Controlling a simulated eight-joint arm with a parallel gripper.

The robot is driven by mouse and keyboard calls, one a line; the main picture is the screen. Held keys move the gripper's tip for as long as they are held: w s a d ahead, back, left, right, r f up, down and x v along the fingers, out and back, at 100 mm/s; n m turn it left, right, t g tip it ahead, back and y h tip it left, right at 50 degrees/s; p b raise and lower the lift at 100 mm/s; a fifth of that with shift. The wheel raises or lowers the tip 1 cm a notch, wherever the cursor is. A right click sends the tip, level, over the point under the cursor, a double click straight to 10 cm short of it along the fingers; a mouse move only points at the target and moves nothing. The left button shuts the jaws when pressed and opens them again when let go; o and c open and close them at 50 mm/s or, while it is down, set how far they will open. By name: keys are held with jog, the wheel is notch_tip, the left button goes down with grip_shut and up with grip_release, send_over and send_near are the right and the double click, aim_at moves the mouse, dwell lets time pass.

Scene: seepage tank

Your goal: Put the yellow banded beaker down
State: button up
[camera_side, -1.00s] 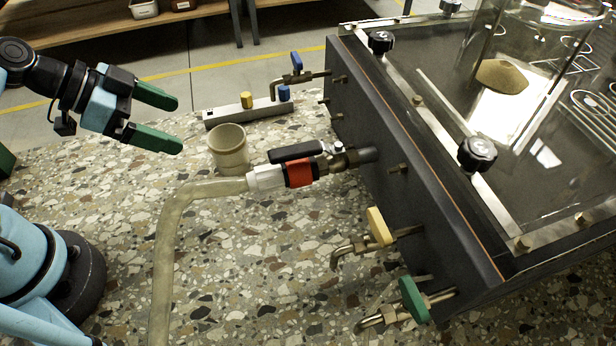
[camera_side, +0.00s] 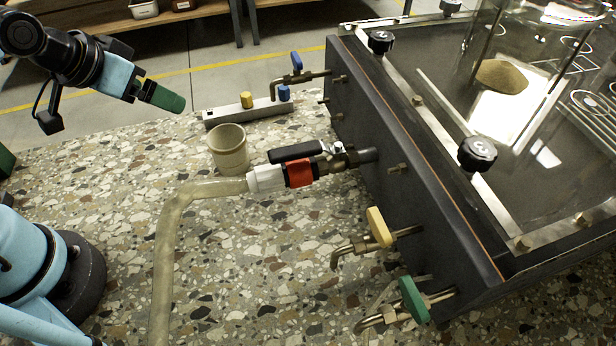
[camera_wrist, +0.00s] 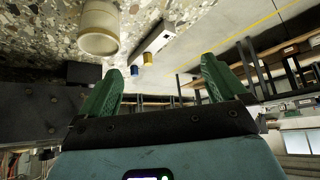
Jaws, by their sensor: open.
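A pale beige beaker (camera_side: 228,150) stands upright on the speckled stone top, left of the dark tank; a yellow band on it is not clear to me. It also shows in the wrist view (camera_wrist: 98,30), beyond the left finger. My gripper (camera_side: 168,99) is raised to the upper left of the beaker, apart from it. In the wrist view my gripper's green fingers (camera_wrist: 160,66) are spread with nothing between them. In the side view only one finger shows clearly.
A metal rail (camera_side: 225,115) with yellow and blue plugs lies behind the beaker. A hose (camera_side: 172,225) and a red-banded valve (camera_side: 298,174) are close in front. The tank (camera_side: 400,150) has blue, yellow and green taps. The front counter is clear around the hose.

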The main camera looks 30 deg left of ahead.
aim_at(226, 137)
dwell(0.4)
jog(key=shift+w+d+f+m+h, duration=0.75)
jog(key=shift+d+f+m+h, duration=0.25)
jog(key=shift+d+f+m, duration=0.55)
jog(key=shift+w+d+f+m+h, duration=0.9)
jog(key=shift+d+f+m, duration=0.4)
jog(key=shift+d+f, duration=0.45)
jog(key=shift+w+d+f+m+h, duration=0.65)
jog(key=shift+d+f+m+h, duration=0.45)
jog(key=shift+d+f+m, duration=0.45)
jog(key=shift+d, duration=0.1)
jog(key=shift+c, duration=0.5)
jog(key=c, duration=1)
jog(key=shift+c, duration=0.2)
jog(key=shift+r, duration=0.1)
